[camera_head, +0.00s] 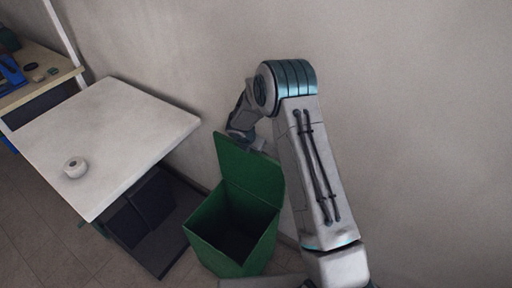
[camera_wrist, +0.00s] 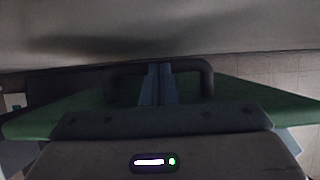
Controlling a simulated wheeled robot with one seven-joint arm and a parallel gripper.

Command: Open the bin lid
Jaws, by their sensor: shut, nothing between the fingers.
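The green bin (camera_head: 232,228) stands on the floor in the head view, against the wall. Its green lid (camera_head: 250,172) is raised and stands tilted up at the back, and the dark inside of the bin shows. My gripper is behind the upper edge of the lid in the head view, mostly hidden by the lid and my arm. In the wrist view the gripper's fingers (camera_wrist: 160,84) are together with nothing between them. The green lid (camera_wrist: 262,98) spreads out on both sides behind them. Whether the fingers touch the lid I cannot tell.
A white table (camera_head: 120,135) stands left of the bin, with a small white roll (camera_head: 75,167) on it. A dark box (camera_head: 148,212) is under the table. A wooden shelf (camera_head: 40,80) with blue items is at the far left. The wall is close behind the bin.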

